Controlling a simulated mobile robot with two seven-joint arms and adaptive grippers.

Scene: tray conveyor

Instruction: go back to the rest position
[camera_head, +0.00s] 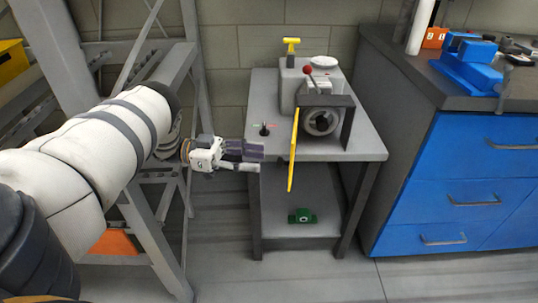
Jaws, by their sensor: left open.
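My left arm comes in from the left, wrapped in a white cover with grey bands. Its left gripper (262,159) is open and empty, with its fingers pointing right. It appears in front of the left front edge of the grey table (360,147); I cannot tell how close it is to that edge. My right gripper is not in view.
A grey machine (296,88) with a red-knobbed lever and a yellow bar (292,160) stands on the table. A green object (302,216) lies on the lower shelf. A blue cabinet (450,185) with a blue vise (467,66) stands right. A grey metal frame (150,215) stands left.

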